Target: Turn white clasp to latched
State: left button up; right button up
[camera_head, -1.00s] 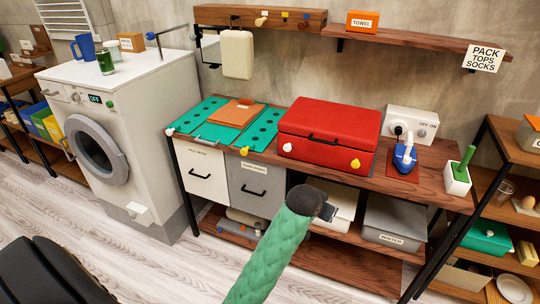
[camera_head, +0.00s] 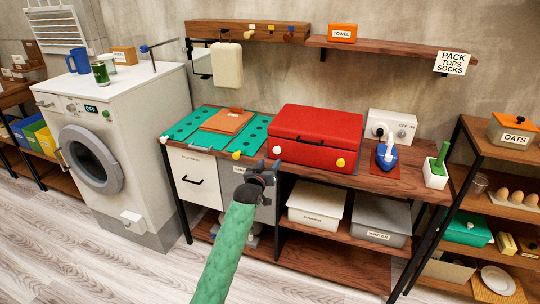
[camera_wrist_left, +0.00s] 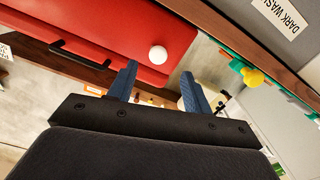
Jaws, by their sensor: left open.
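The white clasp (camera_head: 277,150) is a small round knob on the left of the front of the red case (camera_head: 318,155). It also shows in the left wrist view (camera_wrist_left: 158,55), standing out from the red case (camera_wrist_left: 120,25). A yellow clasp (camera_head: 340,162) is on the right of the same front. My left gripper (camera_head: 270,168) is open and empty, just below and left of the white clasp in the head view. In the left wrist view its two blue fingers (camera_wrist_left: 158,82) point toward the clasp, which lies beyond the tips, apart from them. My right gripper is not seen.
Green mats (camera_head: 190,134) with a brown folder (camera_head: 228,121) lie left of the case. A blue iron (camera_head: 386,154) stands to its right. Yellow and white knobs (camera_head: 236,155) edge the mats. Drawers sit below the worktop (camera_head: 395,184).

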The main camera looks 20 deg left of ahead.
aim_at(276, 151)
pick_arm(q)
jog(key=w, duration=0.2)
jog(key=w+p, duration=0.1)
jog(key=w, duration=0.3)
jog(key=shift+w+d+r, duration=0.1)
jog(key=shift+w+r, duration=0.05)
jog(key=shift+r, duration=0.1)
jog(key=shift+w+f+p, duration=0.1)
jog(key=shift+w+p, duration=0.2)
jog(key=shift+w, duration=0.4)
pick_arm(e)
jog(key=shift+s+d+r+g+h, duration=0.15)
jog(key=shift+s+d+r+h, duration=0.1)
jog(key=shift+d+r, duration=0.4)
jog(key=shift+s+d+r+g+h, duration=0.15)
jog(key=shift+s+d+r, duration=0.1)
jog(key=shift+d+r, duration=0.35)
pick_arm(q)
jog(key=shift+c, duration=0.2)
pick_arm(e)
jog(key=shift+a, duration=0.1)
pick_arm(q)
jog(key=c, duration=0.9)
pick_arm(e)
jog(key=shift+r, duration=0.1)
